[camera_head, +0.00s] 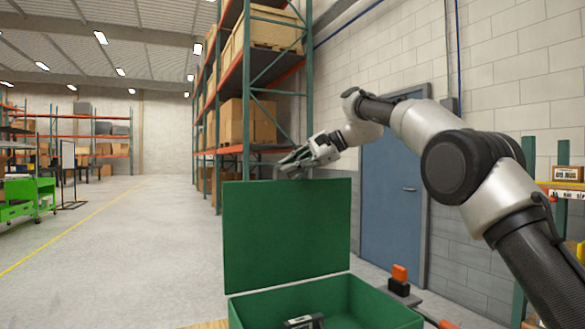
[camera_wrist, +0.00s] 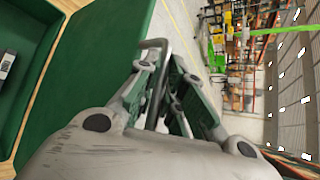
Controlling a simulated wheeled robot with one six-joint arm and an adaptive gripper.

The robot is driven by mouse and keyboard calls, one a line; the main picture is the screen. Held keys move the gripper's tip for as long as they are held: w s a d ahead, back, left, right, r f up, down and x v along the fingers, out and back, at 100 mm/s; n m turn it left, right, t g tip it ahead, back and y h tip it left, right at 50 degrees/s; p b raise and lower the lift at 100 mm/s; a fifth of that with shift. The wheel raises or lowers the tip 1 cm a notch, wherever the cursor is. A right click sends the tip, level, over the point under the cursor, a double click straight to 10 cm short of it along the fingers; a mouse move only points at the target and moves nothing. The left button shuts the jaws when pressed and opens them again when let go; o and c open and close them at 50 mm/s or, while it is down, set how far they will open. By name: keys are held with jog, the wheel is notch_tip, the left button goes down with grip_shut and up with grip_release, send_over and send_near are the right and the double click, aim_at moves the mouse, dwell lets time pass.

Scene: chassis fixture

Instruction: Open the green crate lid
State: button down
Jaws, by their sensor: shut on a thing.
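The green crate (camera_head: 385,312) stands in the lower middle of the head view. Its green lid (camera_head: 287,238) stands raised, roughly upright, along the crate's back edge. My gripper (camera_head: 291,163) is at the lid's top edge. In the wrist view, my gripper (camera_wrist: 163,85) is shut on the lid's grey metal bar handle (camera_wrist: 155,44), partly hidden between the fingers. The lid also shows in the wrist view (camera_wrist: 95,70), with the open crate (camera_wrist: 32,35) at the left. A small dark and white object (camera_head: 304,321) lies inside the crate.
A blue door (camera_head: 393,195) and block wall stand behind the arm. Tall shelving with boxes (camera_head: 262,120) stands behind the lid. An orange and black item (camera_head: 400,278) sits right of the crate. The floor at left is open, with a green cart (camera_head: 25,198) farther off.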

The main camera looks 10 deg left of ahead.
jog(key=c, duration=1.5)
grip_release()
jog(key=v, duration=1.2)
